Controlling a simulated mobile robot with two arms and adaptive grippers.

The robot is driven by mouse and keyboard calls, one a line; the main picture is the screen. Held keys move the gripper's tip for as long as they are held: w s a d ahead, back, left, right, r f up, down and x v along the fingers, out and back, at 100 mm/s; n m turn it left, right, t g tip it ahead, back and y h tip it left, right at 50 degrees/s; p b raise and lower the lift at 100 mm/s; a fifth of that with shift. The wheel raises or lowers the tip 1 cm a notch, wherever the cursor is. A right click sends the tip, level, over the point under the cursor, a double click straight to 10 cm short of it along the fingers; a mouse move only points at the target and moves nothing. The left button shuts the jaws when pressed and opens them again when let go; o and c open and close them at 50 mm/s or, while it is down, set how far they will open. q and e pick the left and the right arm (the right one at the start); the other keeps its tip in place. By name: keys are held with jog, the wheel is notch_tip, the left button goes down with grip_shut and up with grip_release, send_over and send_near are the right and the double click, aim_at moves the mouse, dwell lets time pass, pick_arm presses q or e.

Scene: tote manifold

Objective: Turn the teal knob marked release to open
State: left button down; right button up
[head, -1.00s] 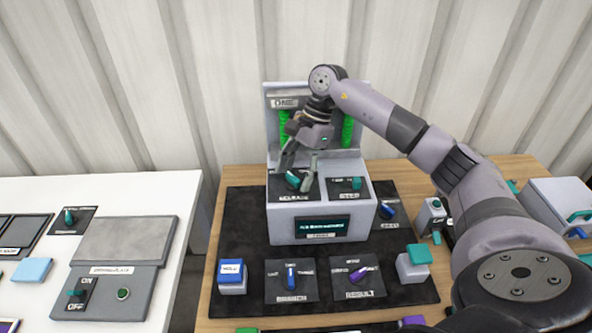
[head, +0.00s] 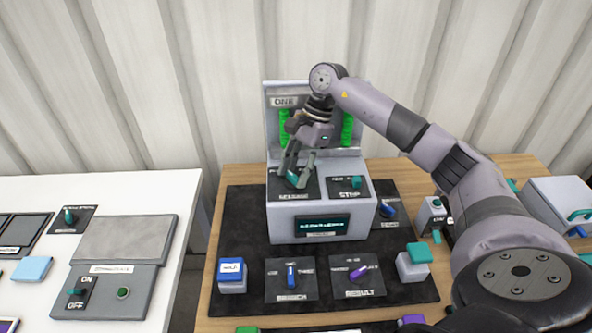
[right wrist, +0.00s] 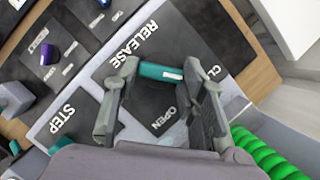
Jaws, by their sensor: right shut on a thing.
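The teal release knob (right wrist: 161,72) is a short bar on a black plate (right wrist: 150,38) lettered RELEASE, OPEN and a partly hidden word starting CL. My right gripper (right wrist: 160,82) is shut on the knob, with one finger at each end of the bar. In the head view, the right gripper (head: 298,180) reaches down onto the left plate of the grey machine (head: 285,222), its fingers largely hiding the knob. A pale mark shows at the knob's right end in the wrist view. I cannot tell exactly which label it points to. My left gripper is not in view.
A teal STEP knob (head: 356,182) sits just right of the release plate. Green coils (head: 347,130) and an upright back panel stand close behind the gripper. Blue (head: 291,274) and purple (head: 358,273) knobs lie in front on the dark mat.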

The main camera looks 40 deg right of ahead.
jog(key=m+t+b, duration=0.1)
jog(key=m+b, duration=0.1)
jog(key=shift+s+f+m, duration=0.1)
jog(key=shift+f+m, duration=0.05)
jog(key=shift+m, duration=0.15)
jog(key=m+t+b, duration=0.1)
jog(key=m+b, duration=0.1)
jog(key=m, duration=0.1)
jog(key=shift+s+m+h, duration=0.1)
jog(key=shift+m+h, duration=0.2)
jog(key=shift+m, duration=0.1)
jog(key=m+t+b, duration=0.1)
jog(key=m, duration=0.1)
jog(key=m+h+b, duration=0.1)
jog(key=m, duration=0.1)
jog(key=shift+s+a+t, duration=0.1)
jog(key=shift+a+t, duration=0.05)
jog(key=shift+t, duration=0.25)
jog(key=shift+a+r+m+t+h+b, duration=0.15)
jog(key=shift+m+h+b, duration=0.15)
jog(key=shift+m, duration=0.55)
jog(key=shift+d+r+m+t+h+b, duration=0.15)
jog(key=shift+m+h+b, duration=0.15)
jog(key=shift+m, duration=0.55)
jog(key=o, duration=1.2)
jog(key=shift+a+f, duration=0.1)
jog(key=shift+f, duration=0.05)
jog(key=shift+c, duration=0.2)
jog(key=shift+s, duration=0.1)
jog(key=v, duration=1.2)
